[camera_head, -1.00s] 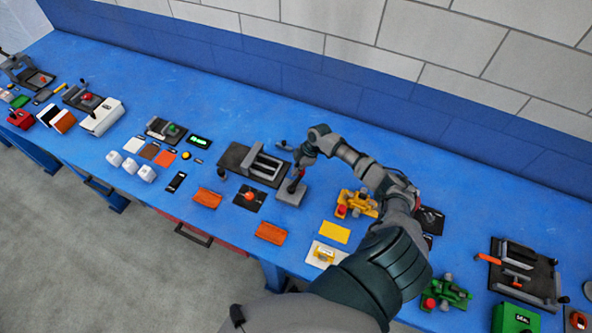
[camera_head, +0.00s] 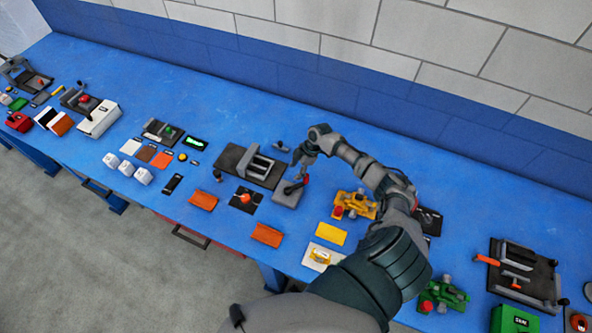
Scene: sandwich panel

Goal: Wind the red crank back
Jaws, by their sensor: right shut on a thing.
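The red crank (camera_head: 306,179) is small in the camera_head view, just right of centre. It stands on a grey block (camera_head: 286,198) at the right end of a dark clamp-like fixture (camera_head: 236,160). My right gripper (camera_head: 303,171) reaches down over the block from the right and is shut on the crank's handle. The fingers partly hide the handle, and the fine contact is too small to see. My left gripper is not in view.
A yellow device (camera_head: 355,204) and a green one (camera_head: 442,294) stand near my right arm. A black card with an orange knob (camera_head: 244,199) and orange plates (camera_head: 267,235) lie in front. The blue table (camera_head: 215,100) is clear behind the fixture.

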